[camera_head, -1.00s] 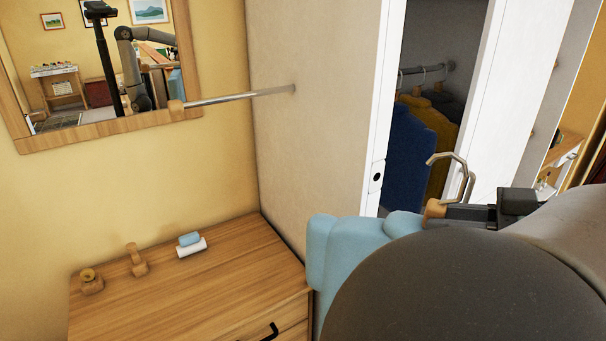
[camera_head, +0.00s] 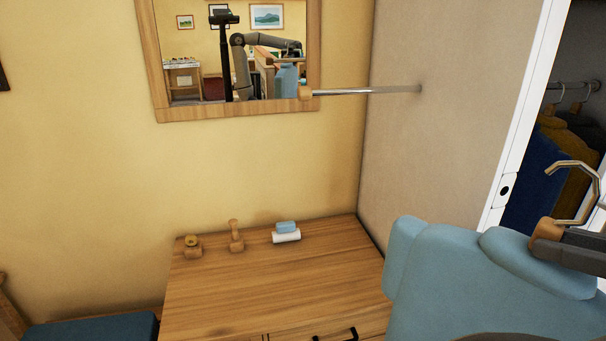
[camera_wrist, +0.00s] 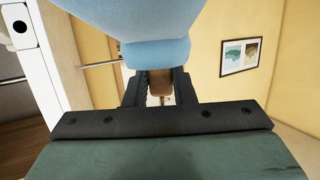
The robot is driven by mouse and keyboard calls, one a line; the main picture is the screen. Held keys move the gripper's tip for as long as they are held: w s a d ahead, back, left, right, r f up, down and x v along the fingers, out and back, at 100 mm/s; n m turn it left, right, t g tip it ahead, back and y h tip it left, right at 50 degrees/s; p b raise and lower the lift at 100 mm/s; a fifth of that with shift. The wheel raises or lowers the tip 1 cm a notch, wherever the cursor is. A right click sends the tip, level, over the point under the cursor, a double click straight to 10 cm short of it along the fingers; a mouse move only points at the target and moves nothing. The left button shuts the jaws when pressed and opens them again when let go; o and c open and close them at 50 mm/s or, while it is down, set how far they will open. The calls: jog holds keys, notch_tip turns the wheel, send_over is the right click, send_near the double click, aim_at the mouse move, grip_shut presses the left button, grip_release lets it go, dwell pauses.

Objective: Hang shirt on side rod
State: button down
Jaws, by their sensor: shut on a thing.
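A light blue shirt (camera_head: 455,275) hangs on a hanger with a wooden neck (camera_head: 545,232) and a metal hook (camera_head: 577,180), at the lower right of the head view. My gripper (camera_head: 562,245) is shut on the hanger's neck, and the hook stands free above it. The wrist view shows the blue shirt (camera_wrist: 135,40) and the wooden neck (camera_wrist: 160,82) between the two dark fingers (camera_wrist: 158,90).
A wooden dresser (camera_head: 270,290) stands below the rod, with a lint roller (camera_head: 286,235) and small wooden items (camera_head: 236,238) on top. A wood-framed mirror (camera_head: 235,112) hangs behind. The wardrobe with a white door edge (camera_head: 525,120) and dark clothes is at right.

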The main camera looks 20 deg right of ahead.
aim_at(540, 229)
jog(key=shift+w+f+h+b, duration=0.25)
jog(key=shift+w+b, duration=0.55)
jog(key=shift+b, duration=0.65)
jog(key=shift+w+d+r+m+h, duration=0.1)
jog(key=shift+w+r+m+h, duration=0.1)
jog(key=shift+w, duration=0.2)
jog(key=shift+w+r+m+h, duration=0.1)
jog(key=shift+w+m, duration=0.1)
jog(key=shift+w, duration=0.2)
jog(key=w+d+m+h+p, duration=0.2)
jog(key=w+h, duration=0.1)
jog(key=w, duration=0.9)
jog(key=w+d+m+h+p, duration=0.2)
jog(key=w+h, duration=0.1)
jog(key=w, duration=1)
jog(key=shift+m, duration=0.3)
jog(key=shift+w, duration=0.1)
